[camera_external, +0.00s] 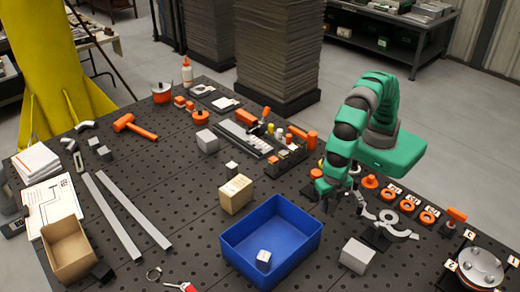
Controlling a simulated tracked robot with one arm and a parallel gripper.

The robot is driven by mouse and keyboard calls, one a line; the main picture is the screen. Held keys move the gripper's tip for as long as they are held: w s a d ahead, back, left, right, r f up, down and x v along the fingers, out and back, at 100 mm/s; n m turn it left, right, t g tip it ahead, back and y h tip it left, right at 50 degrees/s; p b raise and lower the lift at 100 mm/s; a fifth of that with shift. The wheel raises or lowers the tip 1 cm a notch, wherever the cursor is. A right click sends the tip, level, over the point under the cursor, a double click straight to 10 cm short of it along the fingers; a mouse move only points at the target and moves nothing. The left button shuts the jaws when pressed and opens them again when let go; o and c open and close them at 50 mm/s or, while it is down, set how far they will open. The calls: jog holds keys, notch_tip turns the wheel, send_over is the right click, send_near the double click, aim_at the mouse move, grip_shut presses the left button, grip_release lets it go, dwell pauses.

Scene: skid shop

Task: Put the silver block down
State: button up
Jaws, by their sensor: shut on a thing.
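My gripper (328,202) is at the end of the green and black arm, right of centre, low over the perforated black table (190,215). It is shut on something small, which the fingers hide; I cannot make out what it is. A silver-grey block (357,255) shows in front of it, below and to the right in the picture, apart from the fingers. Another grey block (207,141) stands farther back, left of the black tool tray. A small pale block (264,258) is inside the blue bin (236,268).
A cardboard-coloured box (236,194) stands behind the bin. Curved metal parts (390,222) and orange rings (407,206) are close right of my gripper. A parts tray (290,155) lies behind it. Two metal bars (118,215) lie left; the table between them and the bin is mostly clear.

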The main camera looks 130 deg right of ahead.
jog(key=s+d+f+m, duration=0.1)
jog(key=s+d+m, duration=0.1)
jog(key=d+m, duration=0.5)
jog(key=s+d+f+m, duration=0.1)
jog(key=d+f+m, duration=0.1)
jog(key=d+m, duration=0.45)
jog(key=w+a+r+n, duration=0.25)
jog(key=a+n, duration=0.35)
jog(key=n, duration=1.2)
jog(key=f, duration=0.9)
jog(key=shift+s+a, duration=0.2)
jog(key=shift+s, duration=0.05)
jog(key=o, duration=1.1)
notch_tip(320, 180, up, 12)
